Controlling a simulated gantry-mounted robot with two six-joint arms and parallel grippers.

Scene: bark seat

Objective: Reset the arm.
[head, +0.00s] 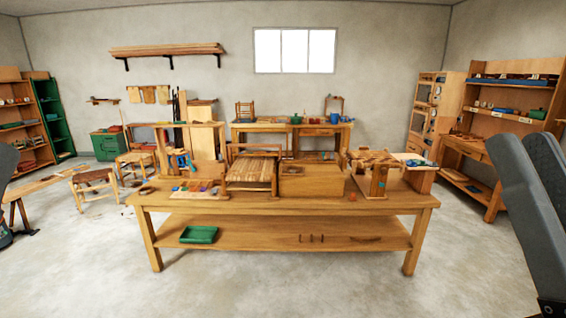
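My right arm shows as large grey links at the right edge of the head view, running down to the lower right corner. The fingertips of my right gripper cannot be made out, so its opening cannot be told. Only a dark sliver of my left arm shows at the left edge, and its gripper is out of view. Both arms are apart from the wooden workbench (290,236) in the middle. A small woven-seat chair (250,172) stands on the bench top.
A wooden box (312,185) and a wooden stand with a woven top (375,180) are also on the bench. A green tray (198,234) lies on its lower shelf. Stools (94,185) stand left, shelving (505,100) right. The floor in front is clear.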

